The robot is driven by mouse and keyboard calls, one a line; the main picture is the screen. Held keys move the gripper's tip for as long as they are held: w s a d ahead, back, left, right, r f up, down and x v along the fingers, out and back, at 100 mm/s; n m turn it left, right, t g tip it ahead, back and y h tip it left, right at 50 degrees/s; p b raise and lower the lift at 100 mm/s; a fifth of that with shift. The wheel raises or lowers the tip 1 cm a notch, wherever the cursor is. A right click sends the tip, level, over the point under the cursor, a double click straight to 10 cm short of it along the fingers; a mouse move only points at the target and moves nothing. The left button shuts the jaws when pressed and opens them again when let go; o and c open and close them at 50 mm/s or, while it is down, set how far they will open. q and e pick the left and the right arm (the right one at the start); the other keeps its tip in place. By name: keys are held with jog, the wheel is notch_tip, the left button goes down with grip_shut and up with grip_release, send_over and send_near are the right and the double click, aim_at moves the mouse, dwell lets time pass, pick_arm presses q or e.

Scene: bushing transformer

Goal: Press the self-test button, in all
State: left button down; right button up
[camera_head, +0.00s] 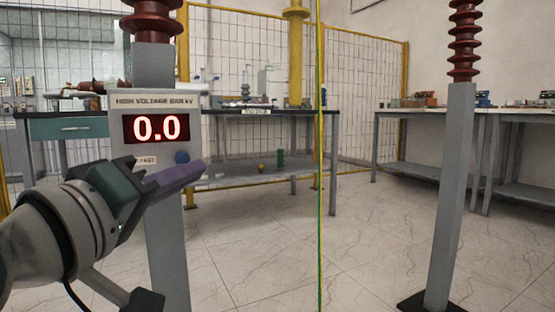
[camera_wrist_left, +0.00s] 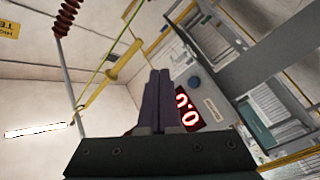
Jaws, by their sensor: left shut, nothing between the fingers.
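A grey panel box headed "HIGH VOLTAGE BAR kV" (camera_head: 155,101) is on a grey post at the left of the head view. Its red display (camera_head: 156,128) reads 0.0; the display also shows tilted in the left wrist view (camera_wrist_left: 188,109). A round blue button (camera_head: 182,157) sits below the display, right of a small label that seems to read "TEST" (camera_head: 145,160). The button also shows in the left wrist view (camera_wrist_left: 194,82). My left gripper (camera_head: 198,169) is shut and empty, its purple fingers just below the button in the head view. Contact cannot be told. My right gripper is out of view.
A dark red ribbed insulator (camera_head: 154,18) tops the panel's post. Another grey post (camera_head: 452,190) stands at right. A thin green-yellow line (camera_head: 319,200) runs vertically between them. Benches (camera_head: 265,112) stand behind, with yellow-framed mesh fencing. The floor between the posts is clear.

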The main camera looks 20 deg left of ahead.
aim_at(177, 160)
pick_arm(q)
jog(key=w+a+b, duration=0.2)
jog(key=w+a, duration=0.3)
jog(key=a, duration=0.1)
jog(key=shift+w+a, duration=0.3)
jog(key=shift+w, duration=0.1)
dwell(1.9)
jog(key=shift+w+a, duration=0.2)
jog(key=shift+a, duration=0.1)
jog(key=shift+w+a, duration=0.3)
jog(key=shift+a, duration=0.05)
dwell(0.8)
jog(key=shift+d, duration=0.1)
jog(key=shift+s+d+r+p, duration=0.15)
jog(key=shift+s+d+p, duration=0.1)
jog(key=shift+s+p, duration=0.05)
jog(key=shift+s+d, duration=0.3)
jog(key=shift+p, duration=0.3)
